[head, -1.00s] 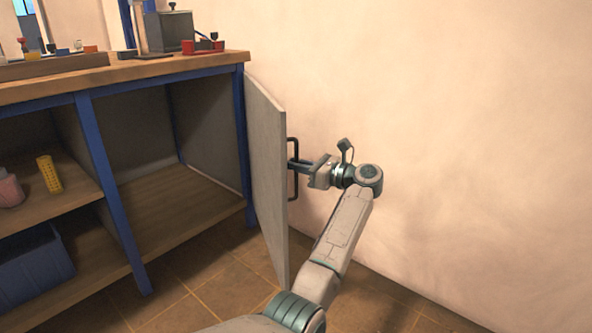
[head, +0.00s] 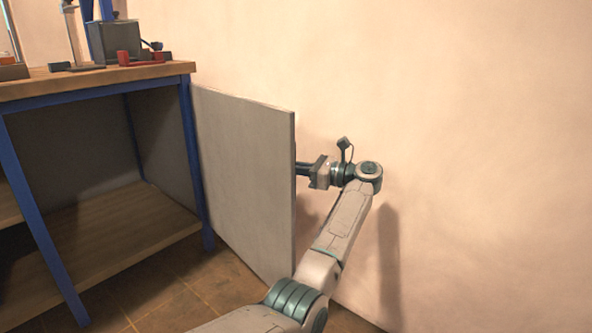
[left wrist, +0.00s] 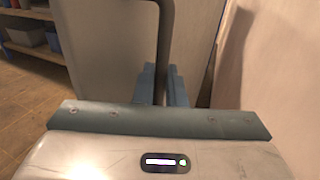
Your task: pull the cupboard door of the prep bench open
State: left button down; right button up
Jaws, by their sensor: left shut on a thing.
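The prep bench (head: 110,78) stands at the left of the head view, with a wooden top and blue frame. Its grey cupboard door (head: 245,180) is swung wide open, hinged at the bench's right front leg, and its inner face shows. My left gripper (head: 304,168) is at the door's far edge, its fingertips hidden behind the door. In the left wrist view, my left gripper (left wrist: 163,78) is shut on the dark bar handle (left wrist: 166,35) of the door. My right gripper is not in view.
The cupboard's inside is open, with a bare wooden bottom board (head: 125,222). A plain wall (head: 480,130) runs close behind the door and my left arm. A grey box (head: 115,42) and red items (head: 140,57) stand on the bench top. Tiled floor (head: 185,295) lies below.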

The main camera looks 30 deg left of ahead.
pick_arm(q)
jog(key=shift+a, duration=0.1)
jog(key=c, duration=1.6)
grip_release()
jog(key=shift+a, duration=0.1)
jog(key=shift+c, duration=0.2)
jog(key=w+d+p, duration=0.1)
jog(key=d+p, duration=0.1)
jog(key=d, duration=0.8)
jog(key=shift+w+d+p, duration=0.25)
jog(key=shift+d+p, duration=0.15)
